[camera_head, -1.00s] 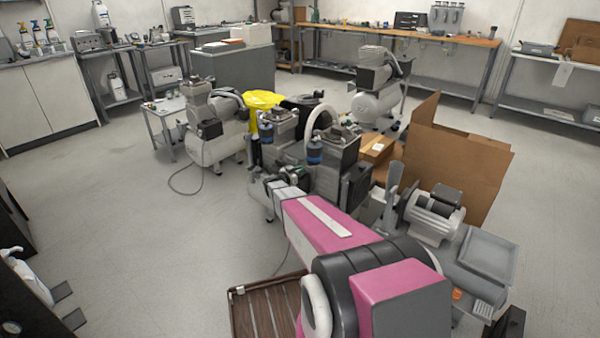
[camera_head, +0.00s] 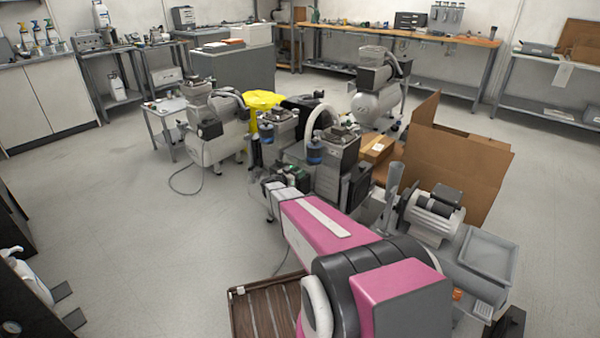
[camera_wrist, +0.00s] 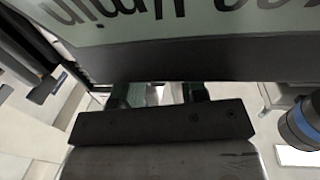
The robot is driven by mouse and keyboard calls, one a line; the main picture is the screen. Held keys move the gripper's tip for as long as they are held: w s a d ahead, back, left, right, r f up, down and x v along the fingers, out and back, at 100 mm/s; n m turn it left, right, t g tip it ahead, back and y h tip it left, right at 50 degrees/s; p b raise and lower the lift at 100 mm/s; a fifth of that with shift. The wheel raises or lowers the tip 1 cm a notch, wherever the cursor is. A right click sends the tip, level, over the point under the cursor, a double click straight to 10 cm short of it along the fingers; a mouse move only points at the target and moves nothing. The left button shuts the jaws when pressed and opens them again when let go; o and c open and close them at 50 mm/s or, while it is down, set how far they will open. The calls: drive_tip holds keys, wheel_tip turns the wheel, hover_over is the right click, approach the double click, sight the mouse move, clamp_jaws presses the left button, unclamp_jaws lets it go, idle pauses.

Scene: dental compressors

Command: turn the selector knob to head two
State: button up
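The twin-head compressor (camera_head: 335,160) stands mid-floor in the head view, with dark finned heads, blue-banded filters and a pale curved hose. My pink arm reaches to its near-left side. My gripper (camera_head: 272,188) is small there, beside a dark green-black part (camera_head: 292,174). In the wrist view a panel with large dark lettering (camera_wrist: 200,20), seen upside down, spans the top. Its dark lower edge lies just beyond my gripper (camera_wrist: 158,95). Two dark shapes show apart under that edge, but their tips are hidden. I cannot make out the selector knob or its setting.
A blue-banded cylinder (camera_wrist: 300,125) is close at the right of the wrist view. An open cardboard box (camera_head: 455,165) and a motor (camera_head: 433,215) stand right of the compressor. Another compressor (camera_head: 212,140) is to the left.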

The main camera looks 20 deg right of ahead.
drive_tip(key=v, duration=0.9)
drive_tip(key=shift+s+a, duration=0.1)
drive_tip(key=shift+a, duration=0.05)
